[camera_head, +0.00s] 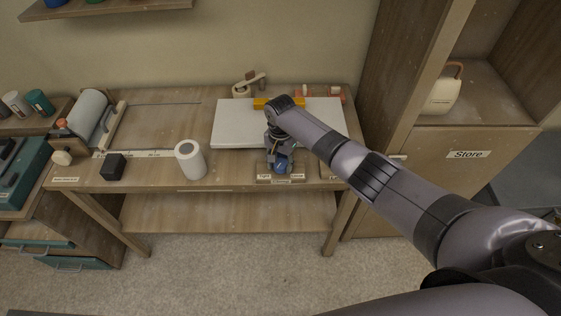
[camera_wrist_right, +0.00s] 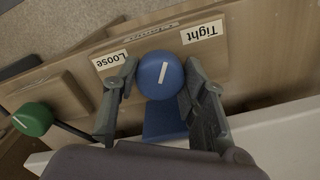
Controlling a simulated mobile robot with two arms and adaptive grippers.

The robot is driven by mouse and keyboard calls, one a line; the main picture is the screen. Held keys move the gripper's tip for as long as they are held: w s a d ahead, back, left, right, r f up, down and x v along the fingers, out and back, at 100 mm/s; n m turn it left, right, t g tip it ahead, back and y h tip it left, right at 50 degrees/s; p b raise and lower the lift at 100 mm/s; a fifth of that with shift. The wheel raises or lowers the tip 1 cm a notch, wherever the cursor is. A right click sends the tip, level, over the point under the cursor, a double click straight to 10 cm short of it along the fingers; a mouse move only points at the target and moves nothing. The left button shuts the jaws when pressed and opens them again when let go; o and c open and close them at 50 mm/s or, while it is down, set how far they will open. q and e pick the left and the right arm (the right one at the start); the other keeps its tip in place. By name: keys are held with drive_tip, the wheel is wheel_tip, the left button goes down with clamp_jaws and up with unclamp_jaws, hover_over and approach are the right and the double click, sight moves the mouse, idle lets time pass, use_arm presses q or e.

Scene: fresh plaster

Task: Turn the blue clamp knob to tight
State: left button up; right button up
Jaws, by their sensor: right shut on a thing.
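The blue clamp knob (camera_wrist_right: 161,75) shows in the right wrist view with a white line on its face. The line runs nearly straight up the picture, leaning slightly toward the right. The "Tight" label (camera_wrist_right: 202,32) is above right of the knob and the "Loose" label (camera_wrist_right: 109,60) is to its left, both upside down here. My right gripper (camera_wrist_right: 163,85) is shut on the knob, one finger at each side. In the head view the knob (camera_head: 282,163) sits at the table's front edge, partly covered by my right gripper (camera_head: 280,156). My left gripper is out of view.
A white board (camera_head: 235,122) lies behind the knob on the wooden table. A white cylinder (camera_head: 190,160) and a black block (camera_head: 113,167) stand to the left. A green knob (camera_wrist_right: 33,119) shows in the wrist view. A cabinet labelled "Store" (camera_head: 467,154) stands at the right.

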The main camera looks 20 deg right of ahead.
sight(282, 162)
drive_tip(key=shift+w, duration=0.1)
drive_tip(key=o, duration=0.9)
drive_tip(key=shift+c, duration=0.2)
wheel_tip(282, 162, up, 12)
drive_tip(key=shift+d, duration=0.15)
